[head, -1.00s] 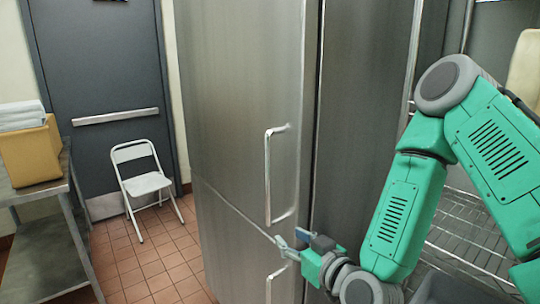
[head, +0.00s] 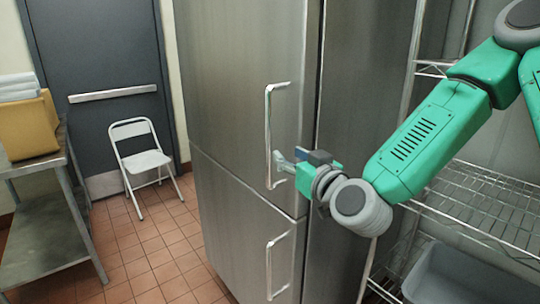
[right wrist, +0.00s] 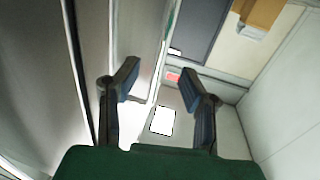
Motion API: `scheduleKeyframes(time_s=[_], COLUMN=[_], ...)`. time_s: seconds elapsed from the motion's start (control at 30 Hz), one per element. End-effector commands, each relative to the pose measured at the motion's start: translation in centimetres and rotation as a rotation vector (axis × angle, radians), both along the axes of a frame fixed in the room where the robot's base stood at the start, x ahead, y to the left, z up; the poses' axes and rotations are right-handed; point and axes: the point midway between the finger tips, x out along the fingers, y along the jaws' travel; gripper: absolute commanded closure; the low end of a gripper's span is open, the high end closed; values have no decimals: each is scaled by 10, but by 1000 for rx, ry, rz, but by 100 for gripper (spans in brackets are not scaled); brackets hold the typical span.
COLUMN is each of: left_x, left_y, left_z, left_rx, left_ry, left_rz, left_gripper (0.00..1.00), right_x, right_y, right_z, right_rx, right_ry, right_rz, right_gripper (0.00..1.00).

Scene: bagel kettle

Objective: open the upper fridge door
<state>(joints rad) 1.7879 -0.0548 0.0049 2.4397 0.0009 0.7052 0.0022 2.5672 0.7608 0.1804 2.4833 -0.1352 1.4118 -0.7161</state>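The tall steel fridge has an upper door (head: 225,95), which is shut, with a vertical bar handle (head: 269,125) near its right edge. My right gripper (head: 280,164) is at the lower end of this handle, close against the door front. In the right wrist view its two blue-padded fingers (right wrist: 158,85) stand well apart, so it is open. A narrow upright strip shows between them; I cannot tell whether it is the handle or whether the fingers touch it. My left gripper is not in view.
The lower fridge door (head: 240,225) is shut and has its own handle (head: 271,268). A wire rack (head: 470,200) with a grey bin (head: 470,280) stands at the right. A white folding chair (head: 141,160) and a steel table (head: 45,190) are at the left, with open tiled floor between.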

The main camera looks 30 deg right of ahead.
Motion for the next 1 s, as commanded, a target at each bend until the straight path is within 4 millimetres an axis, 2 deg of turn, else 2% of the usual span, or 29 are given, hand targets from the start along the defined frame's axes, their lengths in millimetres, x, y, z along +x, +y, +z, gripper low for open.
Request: scheduleKeyframes(time_s=[0.07,0.2,0.4,0.6,0.87,0.9,1.0], left_x=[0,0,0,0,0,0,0], left_y=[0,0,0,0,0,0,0], left_z=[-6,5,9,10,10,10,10], left_rx=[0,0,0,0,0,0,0], left_ry=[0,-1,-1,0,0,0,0], left_rz=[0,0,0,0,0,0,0], left_gripper=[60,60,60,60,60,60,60], right_x=[20,50,81,95,97,97,97], right_y=[-2,-5,-11,-13,-12,-11,-11], right_z=[0,3,2,2,2,2,2], right_rx=[-1,-2,-1,0,-1,-1,-1], right_ry=[-4,0,-1,-1,-1,-1,-1], right_rz=[-1,-1,0,1,1,1,1], right_gripper=[64,64,64,64,64,68,100])
